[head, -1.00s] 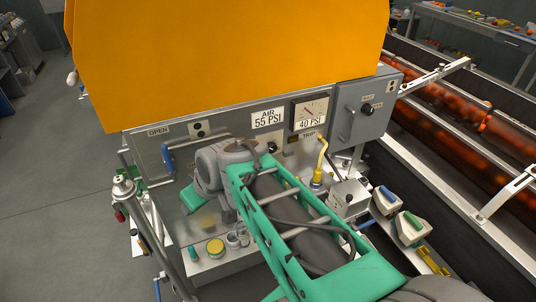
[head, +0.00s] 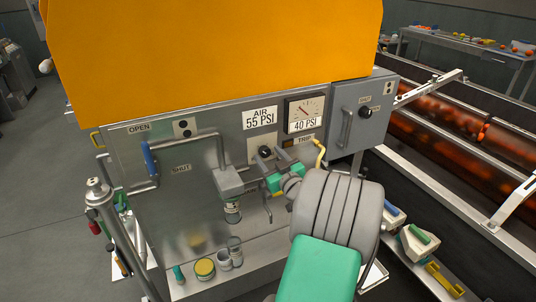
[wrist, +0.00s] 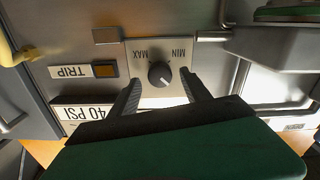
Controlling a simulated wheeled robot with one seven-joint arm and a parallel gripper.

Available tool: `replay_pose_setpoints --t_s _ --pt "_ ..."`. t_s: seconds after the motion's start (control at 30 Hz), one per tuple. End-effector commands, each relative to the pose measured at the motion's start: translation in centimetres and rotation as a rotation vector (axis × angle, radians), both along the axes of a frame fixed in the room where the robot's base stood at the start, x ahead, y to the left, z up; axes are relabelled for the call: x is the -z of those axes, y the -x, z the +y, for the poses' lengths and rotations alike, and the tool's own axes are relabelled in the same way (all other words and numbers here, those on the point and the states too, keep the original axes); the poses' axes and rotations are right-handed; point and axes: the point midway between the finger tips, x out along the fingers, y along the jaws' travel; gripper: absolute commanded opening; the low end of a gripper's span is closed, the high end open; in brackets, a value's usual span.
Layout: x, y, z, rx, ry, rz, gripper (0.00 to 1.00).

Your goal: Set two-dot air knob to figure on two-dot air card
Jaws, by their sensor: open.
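The air knob (wrist: 160,73) is a dark round dial with a pale mark, on a light plate labelled MIN and MAX. In the wrist view the plate appears upside down, and the mark points down and slightly right. In the head view the knob (head: 265,152) sits below the white card (head: 259,118) reading AIR 55 PSI. A two-dot plate (head: 185,128) is on the same panel. My gripper (wrist: 161,77) is open, its fingers on either side of the knob in the picture. I cannot tell whether they touch it.
A gauge (head: 304,109) reading 40 PSI sits right of the card, with a TRIP label (wrist: 72,71) beside the knob plate. A grey switch box (head: 362,118) is farther right.

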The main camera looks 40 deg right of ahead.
Motion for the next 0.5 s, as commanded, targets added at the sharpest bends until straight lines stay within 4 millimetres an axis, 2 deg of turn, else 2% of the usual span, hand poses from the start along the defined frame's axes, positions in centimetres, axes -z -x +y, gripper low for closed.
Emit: replay_pose_setpoints --t_s 0.1,0.33,0.5 --pt "0.01 -0.92 -0.2 -0.001 0.0 0.001 0.56" --pt "0.03 -1.01 -0.25 -0.001 0.0 0.0 0.56" --pt "0.04 -0.99 -0.24 -0.001 0.0 0.001 0.42"
